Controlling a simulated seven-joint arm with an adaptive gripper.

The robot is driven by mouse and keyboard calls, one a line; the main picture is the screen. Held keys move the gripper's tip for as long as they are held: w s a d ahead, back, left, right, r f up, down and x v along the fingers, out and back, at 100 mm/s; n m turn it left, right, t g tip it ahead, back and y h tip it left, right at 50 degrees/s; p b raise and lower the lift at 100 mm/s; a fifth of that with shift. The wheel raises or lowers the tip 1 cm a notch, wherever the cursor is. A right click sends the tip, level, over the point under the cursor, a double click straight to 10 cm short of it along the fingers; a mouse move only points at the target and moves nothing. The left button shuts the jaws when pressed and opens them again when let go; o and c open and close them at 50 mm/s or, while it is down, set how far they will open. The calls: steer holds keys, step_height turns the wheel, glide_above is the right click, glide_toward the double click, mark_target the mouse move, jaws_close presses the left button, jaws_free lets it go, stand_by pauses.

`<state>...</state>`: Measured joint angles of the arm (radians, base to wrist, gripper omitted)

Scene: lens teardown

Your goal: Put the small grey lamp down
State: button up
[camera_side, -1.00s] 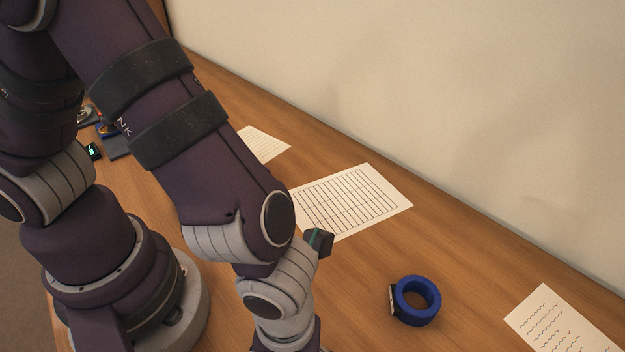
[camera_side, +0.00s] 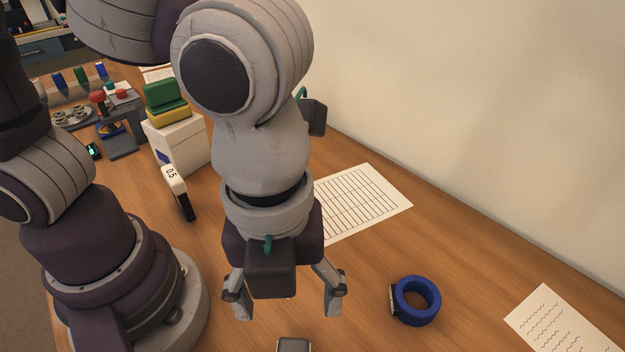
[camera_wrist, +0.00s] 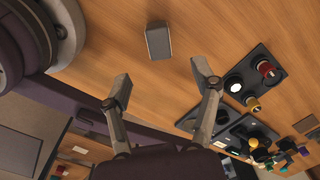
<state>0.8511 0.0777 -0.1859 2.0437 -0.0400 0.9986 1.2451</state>
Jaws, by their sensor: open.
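A small grey box-shaped thing, seemingly the small grey lamp (camera_wrist: 158,41), stands on the wooden table in the wrist view. Its top also shows at the bottom edge of the side view (camera_side: 294,346), where the rest is cut off. My gripper (camera_side: 287,307) is open with nothing between its fingers, and points down at the table. In the wrist view my open gripper (camera_wrist: 162,84) has its two fingertips apart, and the grey lamp lies beyond them, not touching either.
A blue ring (camera_side: 418,300) lies right of my gripper, and a lined sheet (camera_side: 365,200) behind it. A white box (camera_side: 178,146) with green and yellow blocks and a white-topped device (camera_side: 174,180) stand at the left. Dark trays (camera_wrist: 258,80) with small parts are right in the wrist view.

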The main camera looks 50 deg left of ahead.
steer(key=w+a+r+n+t, duration=0.2)
steer(key=a+n, duration=0.7)
steer(key=n, duration=0.4)
steer(key=w+a+r+n+t, duration=0.3)
steer(key=a+n, duration=0.6)
steer(key=n, duration=0.3)
steer(key=shift+a+r+n, duration=0.15)
steer(key=shift+r+n, duration=0.15)
steer(key=shift+n, duration=0.1)
